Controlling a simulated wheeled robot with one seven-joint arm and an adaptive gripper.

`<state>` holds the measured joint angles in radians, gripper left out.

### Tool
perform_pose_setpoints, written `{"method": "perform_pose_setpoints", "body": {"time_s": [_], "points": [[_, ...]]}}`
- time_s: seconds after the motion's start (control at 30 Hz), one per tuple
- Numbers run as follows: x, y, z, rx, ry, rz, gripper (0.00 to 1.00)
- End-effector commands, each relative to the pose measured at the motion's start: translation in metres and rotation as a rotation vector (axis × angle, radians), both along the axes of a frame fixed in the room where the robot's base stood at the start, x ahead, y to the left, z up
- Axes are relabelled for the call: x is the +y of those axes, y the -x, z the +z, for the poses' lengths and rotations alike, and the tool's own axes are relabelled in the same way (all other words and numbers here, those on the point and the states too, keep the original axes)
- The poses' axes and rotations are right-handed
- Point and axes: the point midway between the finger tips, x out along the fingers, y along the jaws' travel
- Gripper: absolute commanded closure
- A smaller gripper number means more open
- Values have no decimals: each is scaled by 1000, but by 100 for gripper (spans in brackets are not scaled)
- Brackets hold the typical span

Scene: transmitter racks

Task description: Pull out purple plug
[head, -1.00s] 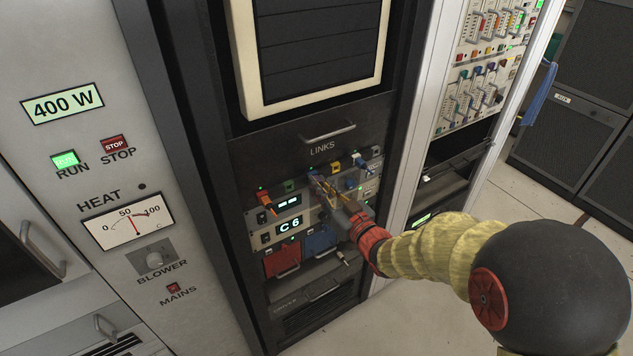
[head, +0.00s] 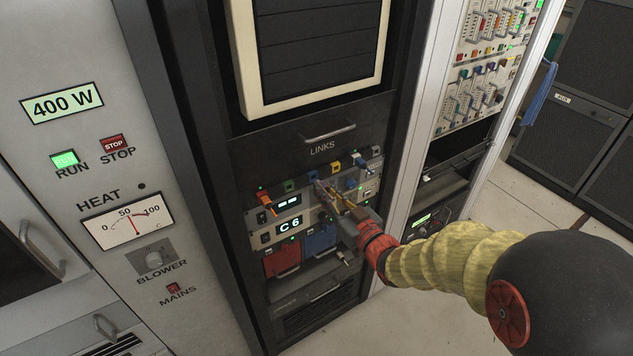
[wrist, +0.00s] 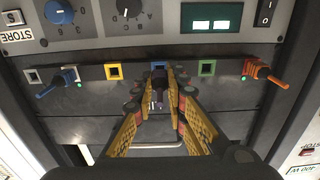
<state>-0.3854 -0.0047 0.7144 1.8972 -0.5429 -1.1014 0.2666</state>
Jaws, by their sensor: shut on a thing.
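My gripper (head: 326,192) is at the links panel, its yellow-padded fingers shut on the purple plug (head: 319,186). In the wrist view the purple plug (wrist: 158,82) shows dark between the fingertips, in front of the blue-framed socket (wrist: 158,66). In the head view the blue frame (head: 313,176) shows just beyond the plug's end. I cannot tell whether the plug's tip is fully clear of the socket, as the fingers hide part of it.
An orange plug (wrist: 264,74) and a blue plug (wrist: 58,82) sit in sockets on either side. Green (wrist: 206,68) and yellow (wrist: 114,72) sockets between are empty. A handle (head: 328,133) juts out above the panel. Open floor lies to the right.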

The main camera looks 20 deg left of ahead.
Motion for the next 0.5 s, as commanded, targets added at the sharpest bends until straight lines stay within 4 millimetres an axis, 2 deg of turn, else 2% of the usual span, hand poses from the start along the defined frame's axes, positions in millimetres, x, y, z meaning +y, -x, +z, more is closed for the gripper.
{"method": "perform_pose_setpoints", "body": {"time_s": [0.5], "points": [[-15,12,0,-1,1,0,100]]}}
